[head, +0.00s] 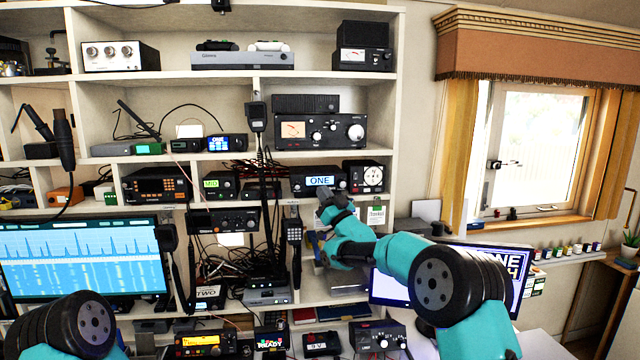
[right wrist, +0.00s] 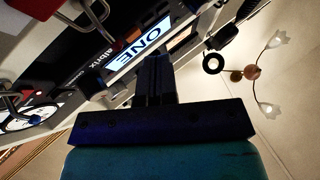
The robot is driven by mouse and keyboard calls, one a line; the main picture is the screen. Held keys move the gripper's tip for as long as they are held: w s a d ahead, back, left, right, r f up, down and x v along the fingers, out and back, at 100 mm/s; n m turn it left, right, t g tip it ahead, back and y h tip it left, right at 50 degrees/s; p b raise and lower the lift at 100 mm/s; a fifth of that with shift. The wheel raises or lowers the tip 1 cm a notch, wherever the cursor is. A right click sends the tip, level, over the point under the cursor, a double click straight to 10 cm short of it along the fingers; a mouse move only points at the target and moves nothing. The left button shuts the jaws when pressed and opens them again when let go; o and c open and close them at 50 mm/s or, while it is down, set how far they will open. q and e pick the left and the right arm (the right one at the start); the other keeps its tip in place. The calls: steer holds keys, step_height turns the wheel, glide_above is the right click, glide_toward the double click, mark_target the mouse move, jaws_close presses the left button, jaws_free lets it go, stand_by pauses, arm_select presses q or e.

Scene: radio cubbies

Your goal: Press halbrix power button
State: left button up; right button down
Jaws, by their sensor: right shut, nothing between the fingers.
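The halbrix radio (head: 300,183) is a black box with a lit "ONE" display, on a middle shelf in the head view. It fills the upper left of the right wrist view, where part of its name, "albrix" (right wrist: 103,55), shows beside the bright display (right wrist: 140,46). My right gripper (head: 324,198) is shut and empty, just below and in front of the radio's face. In the right wrist view its closed fingers (right wrist: 153,72) point at the face near the display and cover part of it. I cannot tell touch, nor pick out the power button. My left gripper is out of view.
A black unit with a round white dial (head: 364,177) stands right of the radio, and a small green-display unit (head: 218,184) to its left. A monitor (head: 490,270) stands at lower right, partly behind my right arm.

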steer(key=shift+s+d, duration=0.2)
steer(key=shift+s, duration=2.45)
